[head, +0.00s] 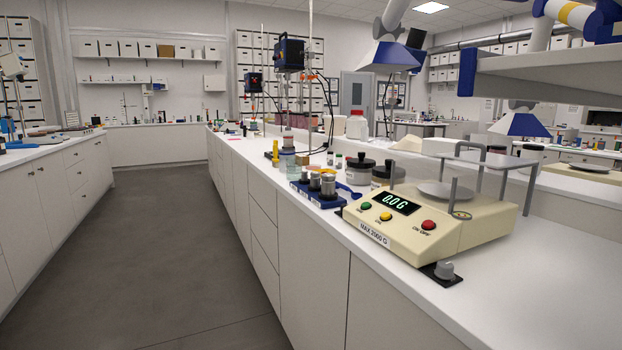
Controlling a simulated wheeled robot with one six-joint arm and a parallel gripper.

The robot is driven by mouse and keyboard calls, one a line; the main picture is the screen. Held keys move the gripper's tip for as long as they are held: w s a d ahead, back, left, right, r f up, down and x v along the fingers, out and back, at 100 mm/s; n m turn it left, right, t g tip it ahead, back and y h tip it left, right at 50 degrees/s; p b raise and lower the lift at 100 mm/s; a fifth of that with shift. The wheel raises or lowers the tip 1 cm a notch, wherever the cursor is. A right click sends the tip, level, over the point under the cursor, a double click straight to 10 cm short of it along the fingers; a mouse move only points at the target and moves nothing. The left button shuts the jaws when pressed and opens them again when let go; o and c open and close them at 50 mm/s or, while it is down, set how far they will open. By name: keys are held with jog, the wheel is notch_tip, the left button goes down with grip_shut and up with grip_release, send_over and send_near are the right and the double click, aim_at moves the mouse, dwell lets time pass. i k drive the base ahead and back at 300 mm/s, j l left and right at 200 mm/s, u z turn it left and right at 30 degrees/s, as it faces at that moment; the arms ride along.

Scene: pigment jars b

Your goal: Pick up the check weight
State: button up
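Several metal cylinders that look like check weights, one of them a grey one (328,184), stand in a dark blue tray (316,200) on the white bench, just left of the balance. They have dark or grey tops, and I cannot tell which one is the check weight. The cream balance (430,220) reads 0.0 G and is marked MAX 2000 G. Its round pan (441,191) looks empty. My gripper is not in view.
A blue spoon-like tool (350,191) lies beside the tray. Black-lidded jars (360,168) stand behind it. A stirrer stand (289,60) is farther back. The aisle floor (180,250) at left is clear.

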aim_at(315, 178)
jog(key=i+j+z, duration=0.4)
jog(key=i+j, duration=0.85)
jog(key=i+l, duration=0.1)
jog(key=i, duration=0.35)
jog(key=i+l+z, duration=0.1)
jog(key=i, duration=0.35)
